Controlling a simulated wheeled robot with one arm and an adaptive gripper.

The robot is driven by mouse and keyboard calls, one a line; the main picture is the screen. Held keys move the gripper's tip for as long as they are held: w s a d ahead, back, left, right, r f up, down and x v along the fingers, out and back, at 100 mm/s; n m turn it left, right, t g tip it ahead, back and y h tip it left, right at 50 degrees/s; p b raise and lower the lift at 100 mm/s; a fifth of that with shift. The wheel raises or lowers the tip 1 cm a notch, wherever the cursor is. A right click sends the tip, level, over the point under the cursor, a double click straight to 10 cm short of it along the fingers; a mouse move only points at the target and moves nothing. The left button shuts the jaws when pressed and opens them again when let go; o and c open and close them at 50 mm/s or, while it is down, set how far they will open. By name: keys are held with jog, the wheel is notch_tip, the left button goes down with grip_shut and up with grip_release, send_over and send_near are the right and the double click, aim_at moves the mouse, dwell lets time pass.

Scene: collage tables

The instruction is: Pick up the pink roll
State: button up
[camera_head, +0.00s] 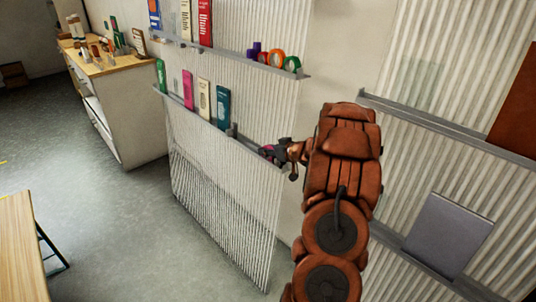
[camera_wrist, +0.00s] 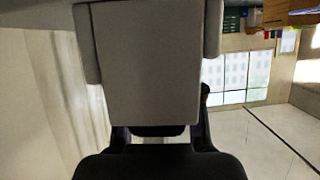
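A small pink patch (camera_head: 267,150), likely the pink roll, shows at the right end of the lower shelf (camera_head: 248,142) on the corrugated panel in the head view. My gripper (camera_head: 272,154) is right at it, at the shelf's end. The dark fingers hide most of the patch, and I cannot tell whether they touch it or close on it. In the wrist view, a large pale grey block shape and dark gripper parts (camera_wrist: 160,135) fill the middle. No pink roll shows there.
The upper shelf (camera_head: 235,57) holds books and several coloured rolls (camera_head: 277,58). Books and a pink box (camera_head: 188,89) stand on the lower shelf, left of my gripper. Another corrugated panel with shelves (camera_head: 440,125) is at right. A cabinet (camera_head: 125,115) stands at back left; grey floor lies open.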

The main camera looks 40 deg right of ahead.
grip_shut()
